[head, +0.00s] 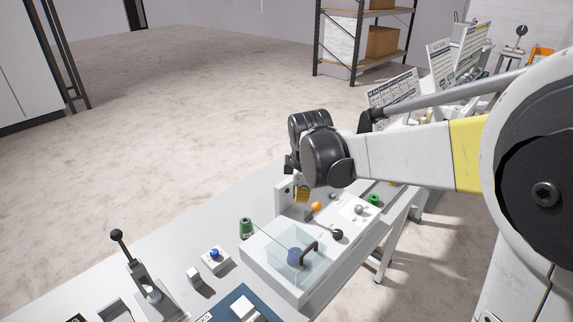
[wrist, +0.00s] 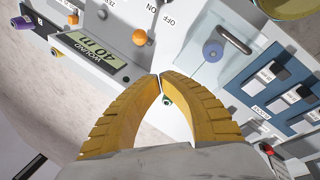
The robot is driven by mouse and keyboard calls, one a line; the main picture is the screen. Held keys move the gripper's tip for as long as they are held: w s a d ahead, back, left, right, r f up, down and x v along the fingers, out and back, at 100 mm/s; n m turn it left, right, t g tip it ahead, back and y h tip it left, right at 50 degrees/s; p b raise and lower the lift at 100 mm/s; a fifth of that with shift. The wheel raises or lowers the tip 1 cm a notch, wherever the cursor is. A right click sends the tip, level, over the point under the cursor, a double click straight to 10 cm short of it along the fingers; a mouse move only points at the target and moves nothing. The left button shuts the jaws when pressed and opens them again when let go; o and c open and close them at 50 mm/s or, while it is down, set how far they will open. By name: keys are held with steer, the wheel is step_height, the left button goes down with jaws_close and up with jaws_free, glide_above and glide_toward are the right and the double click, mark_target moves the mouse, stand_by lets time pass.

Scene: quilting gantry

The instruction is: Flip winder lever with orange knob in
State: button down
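The winder lever's orange knob (wrist: 139,37) shows in the wrist view beside ON and OFF lettering on a white panel. It also shows in the head view (head: 316,206), just right of and below my fingers. My gripper (wrist: 161,76) has two yellow curved fingers whose tips meet, with nothing seen between them. In the head view my gripper (head: 302,196) hangs over the bench, close to the knob; I cannot tell whether it touches. The lever's stem is hardly visible. A display (wrist: 92,50) reading "WOUND 40 m" is left of the knob.
A clear-covered box with a dark handle (head: 310,247) and a blue spool (head: 294,257) stands in front. A green spool (head: 246,228), a black-knobbed lever (head: 337,234), a blue button (head: 214,253) and a tall black lever (head: 117,236) are nearby. Open floor lies beyond the bench.

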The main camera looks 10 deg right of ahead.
mark_target(313, 212)
steer(key=w+f+n, duration=0.1)
steer(key=w+f, duration=0.1)
steer(key=f, duration=0.1)
steer(key=w+f, duration=0.2)
steer(key=f, duration=0.2)
steer(key=w+f+n+b, duration=0.1)
steer(key=w+f, duration=0.1)
steer(key=f, duration=0.1)
steer(key=shift+w+a+f+n, duration=0.15)
steer(key=shift+a+f+n, duration=0.15)
steer(key=shift+f, duration=0.1)
steer(key=d, duration=0.3)
steer(key=shift+w+d+f, duration=0.1)
steer(key=shift+d+f, duration=0.05)
steer(key=shift+f, duration=0.05)
steer(key=shift+d, duration=0.3)
steer(key=shift+b, duration=0.3)
